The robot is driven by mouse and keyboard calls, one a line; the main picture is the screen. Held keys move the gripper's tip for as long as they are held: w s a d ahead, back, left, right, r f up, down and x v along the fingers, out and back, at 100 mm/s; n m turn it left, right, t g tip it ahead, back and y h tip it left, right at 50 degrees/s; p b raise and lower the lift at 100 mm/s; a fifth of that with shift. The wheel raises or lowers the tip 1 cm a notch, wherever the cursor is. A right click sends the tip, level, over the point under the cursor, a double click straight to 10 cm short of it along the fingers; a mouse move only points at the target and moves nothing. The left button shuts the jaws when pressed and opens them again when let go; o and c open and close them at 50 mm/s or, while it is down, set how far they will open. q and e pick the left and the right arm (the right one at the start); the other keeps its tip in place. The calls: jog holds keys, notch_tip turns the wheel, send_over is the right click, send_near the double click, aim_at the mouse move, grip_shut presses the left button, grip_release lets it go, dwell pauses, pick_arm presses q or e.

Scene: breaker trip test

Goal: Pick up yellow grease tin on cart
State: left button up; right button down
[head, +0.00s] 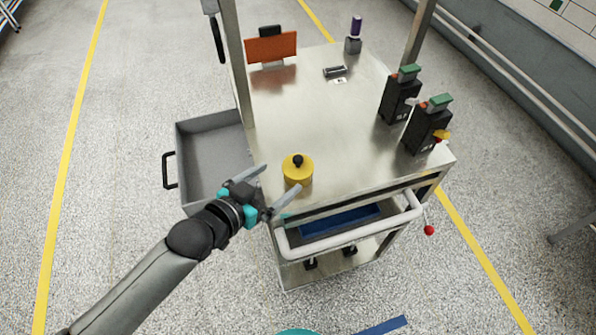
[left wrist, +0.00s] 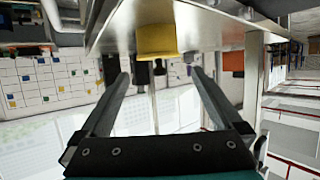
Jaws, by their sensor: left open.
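The yellow grease tin (head: 297,170) with a black knob on its lid stands upright on the near left part of the metal cart top (head: 318,118). My left gripper (head: 276,180) is open, with its fingers pointing at the tin from the left front. In the left wrist view the tin (left wrist: 156,40) shows beyond and between the two open fingers (left wrist: 158,82). The jaws look empty, and I cannot tell whether a finger touches the tin. My right gripper is not in view.
Two black breaker units (head: 399,96) (head: 428,127) stand on the cart's right side. An orange panel (head: 271,47) and a purple-topped item (head: 355,28) stand at the back. A grey open drawer (head: 214,150) sticks out left. A white handle rail (head: 345,237) runs along the front; posts rise from the cart.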

aim_at(296, 168)
pick_arm(q)
jog(key=x, duration=0.4)
jog(key=shift+f+b+x, duration=0.15)
jog(key=shift+x, duration=1.15)
jog(key=shift+f+b+x, duration=0.15)
jog(key=shift+f+x, duration=0.05)
jog(key=shift+x, duration=1.05)
jog(key=shift+s, duration=0.2)
jog(key=c, duration=1.3)
jog(key=shift+r, duration=0.1)
jog(key=shift+c, duration=0.4)
